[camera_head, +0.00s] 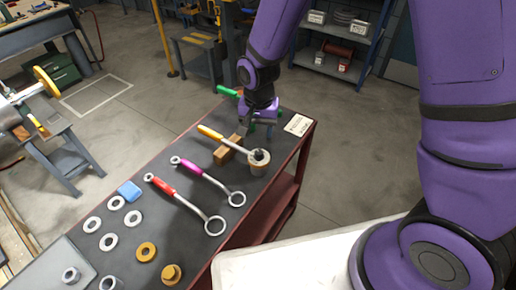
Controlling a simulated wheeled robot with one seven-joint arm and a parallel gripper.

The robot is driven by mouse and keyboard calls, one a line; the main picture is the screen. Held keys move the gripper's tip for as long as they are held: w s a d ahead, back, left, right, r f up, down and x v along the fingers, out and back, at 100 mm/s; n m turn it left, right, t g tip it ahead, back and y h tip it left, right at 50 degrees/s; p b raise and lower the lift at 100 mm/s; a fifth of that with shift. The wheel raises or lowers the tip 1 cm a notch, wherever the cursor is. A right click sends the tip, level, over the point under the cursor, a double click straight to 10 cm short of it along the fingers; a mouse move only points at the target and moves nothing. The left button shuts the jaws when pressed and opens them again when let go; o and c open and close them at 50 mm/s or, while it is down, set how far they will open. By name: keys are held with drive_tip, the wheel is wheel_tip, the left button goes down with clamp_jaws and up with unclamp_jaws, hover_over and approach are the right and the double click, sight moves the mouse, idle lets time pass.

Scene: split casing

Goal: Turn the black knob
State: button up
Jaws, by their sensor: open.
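A small black piece (258,154), which may be the black knob, sits on top of a short metal cylinder (259,167) near the right end of the dark bench top. The end of a yellow-handled tool (210,132) reaches to it, with a wooden block (228,150) under the tool's shaft. My gripper (261,124) points down over the far side of the bench, behind the cylinder and apart from it. It is open; its fingertips are small and hard to make out, and no held thing shows.
A purple-handled wrench (186,163) and a red-handled wrench (165,187) lie left of the cylinder. Several rings, a blue block (129,190) and a brass piece (171,273) lie nearer. A green-handled thing (227,91) is partly hidden behind my gripper. A label card (298,125) lies at the right corner.

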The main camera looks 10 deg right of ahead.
sight(259, 152)
wheel_tip(259, 152, down, 9)
idle(0.4)
drive_tip(key=c, duration=0.9)
